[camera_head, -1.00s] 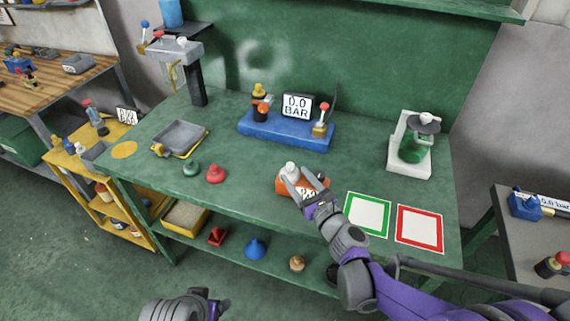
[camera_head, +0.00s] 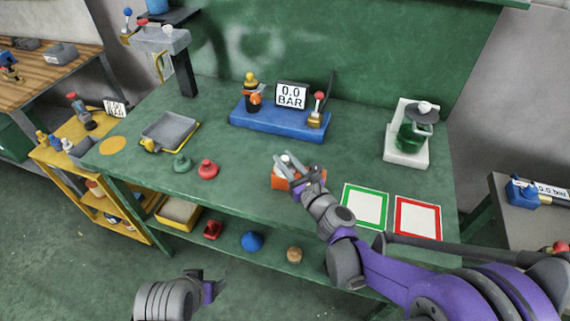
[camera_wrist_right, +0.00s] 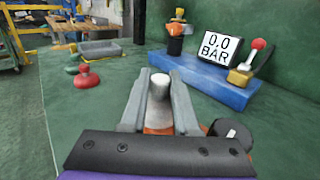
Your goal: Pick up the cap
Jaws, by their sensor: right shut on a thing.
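A pale grey-white cap (camera_wrist_right: 159,84) stands upright between the two fingers of my right gripper (camera_wrist_right: 158,88) in the right wrist view, with an orange body (camera_wrist_right: 158,130) below it. In the head view my right gripper (camera_head: 284,161) is shut on the cap, over the orange body (camera_head: 281,183) on the green bench. The fingers hide much of both; I cannot tell whether the cap is still seated on the body. My left gripper (camera_head: 208,290) is low at the bottom of the head view, away from the bench, and its jaws are unclear.
A blue base with a 0.0 BAR display (camera_head: 291,95) stands behind. A green knob (camera_head: 182,163) and red knob (camera_head: 207,169) lie left, near a grey tray (camera_head: 170,131). Green-framed (camera_head: 365,206) and red-framed (camera_head: 418,217) squares lie right. A white stand (camera_head: 407,155) is farther back.

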